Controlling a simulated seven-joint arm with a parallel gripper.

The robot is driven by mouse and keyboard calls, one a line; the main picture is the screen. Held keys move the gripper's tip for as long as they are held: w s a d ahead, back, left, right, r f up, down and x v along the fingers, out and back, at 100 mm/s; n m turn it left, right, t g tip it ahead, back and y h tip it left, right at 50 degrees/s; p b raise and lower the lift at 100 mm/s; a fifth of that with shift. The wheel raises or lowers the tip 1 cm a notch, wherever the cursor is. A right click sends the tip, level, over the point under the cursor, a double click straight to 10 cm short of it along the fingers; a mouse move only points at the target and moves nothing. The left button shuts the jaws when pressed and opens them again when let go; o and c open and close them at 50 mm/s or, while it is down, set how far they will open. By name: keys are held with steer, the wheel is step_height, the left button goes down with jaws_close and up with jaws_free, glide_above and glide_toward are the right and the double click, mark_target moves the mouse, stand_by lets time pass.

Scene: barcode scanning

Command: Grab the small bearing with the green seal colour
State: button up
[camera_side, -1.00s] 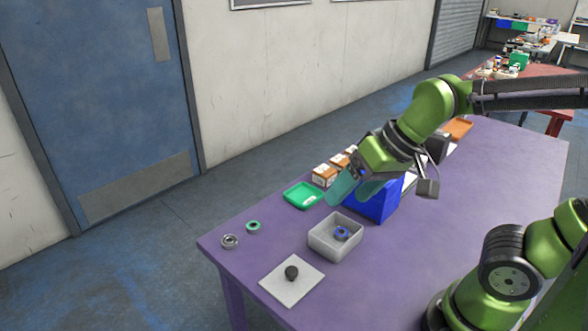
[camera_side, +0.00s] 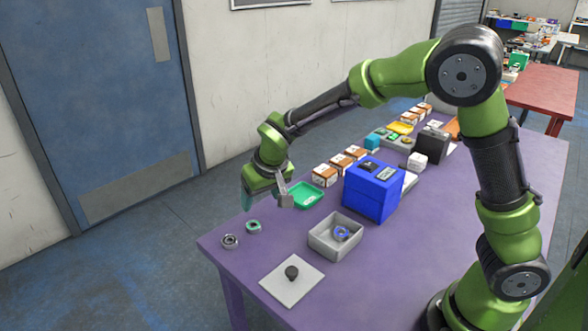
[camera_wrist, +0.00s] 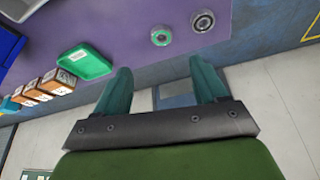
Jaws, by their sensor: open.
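The small bearing with the green seal (camera_side: 253,226) lies flat near the table's far left edge. It also shows in the wrist view (camera_wrist: 161,37), beyond my fingertips. A grey metal bearing (camera_side: 230,241) lies beside it and shows in the wrist view (camera_wrist: 203,20). My gripper (camera_side: 246,200) is above the table's far edge, behind and above the green-sealed bearing. In the wrist view, its two teal fingers (camera_wrist: 160,75) are spread apart with nothing between them. The bearing is clear of the fingers.
A green tray (camera_side: 309,196) lies right of my gripper. A grey bin (camera_side: 322,238) holds a blue-sealed bearing (camera_side: 341,233). A white plate (camera_side: 275,283) with a black knob (camera_side: 291,272) is at the front. A blue box (camera_side: 372,206) and several orange-white boxes (camera_side: 325,176) stand farther right.

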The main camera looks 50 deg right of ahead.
glide_toward(254, 225)
steer(key=x, duration=0.2)
steer(key=shift+w+d+f, duration=0.15)
steer(key=shift+d+f, duration=0.05)
steer(key=shift+f, duration=0.15)
steer(key=shift+a+x, duration=0.1)
steer(key=shift+x, duration=1.25)
steer(key=shift+a+x, duration=0.15)
steer(key=shift+x, duration=1.15)
steer(key=c, duration=1.2)
steer(key=shift+o, duration=0.2)
